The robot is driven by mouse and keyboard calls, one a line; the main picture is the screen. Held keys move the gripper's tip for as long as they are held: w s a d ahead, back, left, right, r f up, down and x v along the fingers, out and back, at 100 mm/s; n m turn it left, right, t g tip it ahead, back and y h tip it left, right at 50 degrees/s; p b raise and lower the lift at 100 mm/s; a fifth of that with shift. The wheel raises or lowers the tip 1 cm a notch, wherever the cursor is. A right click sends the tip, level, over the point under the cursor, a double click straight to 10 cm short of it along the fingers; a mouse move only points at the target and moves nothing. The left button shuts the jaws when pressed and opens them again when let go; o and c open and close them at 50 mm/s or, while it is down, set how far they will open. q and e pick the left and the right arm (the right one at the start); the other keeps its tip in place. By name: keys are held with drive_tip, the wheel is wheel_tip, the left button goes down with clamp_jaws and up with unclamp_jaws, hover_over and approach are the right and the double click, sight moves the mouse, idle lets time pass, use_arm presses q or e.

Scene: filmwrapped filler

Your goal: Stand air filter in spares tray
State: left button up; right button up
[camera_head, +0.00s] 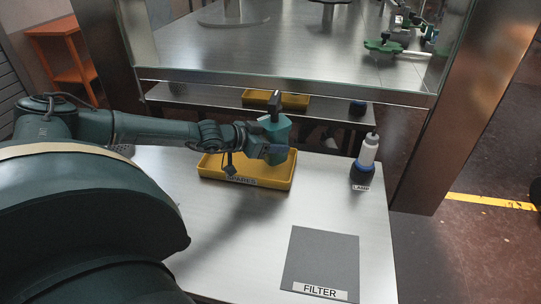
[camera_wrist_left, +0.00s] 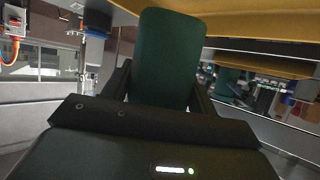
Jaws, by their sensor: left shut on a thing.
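My left gripper (camera_head: 268,141) reaches in from the left over the yellow tray labelled SPARES (camera_head: 215,171). It is shut on the air filter (camera_head: 280,127), a teal-green block. In the left wrist view the dark green filter (camera_wrist_left: 168,60) sits between my two dark fingers. The yellow tray (camera_wrist_left: 250,22) shows along the top of that view. I cannot tell whether the filter touches the tray floor, as the gripper hides its lower part. My right gripper is not in view.
A grey mat labelled FILTER (camera_head: 322,256) lies bare at the table's front right. A white and dark-blue lamp (camera_head: 366,158) stands right of the tray. A glazed, metal-framed panel rises behind the table and reflects the tray (camera_head: 293,101). The table's middle is clear.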

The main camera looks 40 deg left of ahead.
use_arm(q)
wheel_tip(320, 180, down, 3)
drive_tip(key=shift+f+b, duration=0.2)
drive_tip(key=shift+b, duration=0.2)
drive_tip(key=shift+f, duration=0.15)
drive_tip(key=shift+f, duration=0.15)
drive_tip(key=o, duration=1.1)
drive_tip(key=shift+f, duration=0.2)
drive_tip(key=o, duration=0.5)
drive_tip(key=shift+c, duration=0.2)
drive_tip(key=shift+r, duration=0.1)
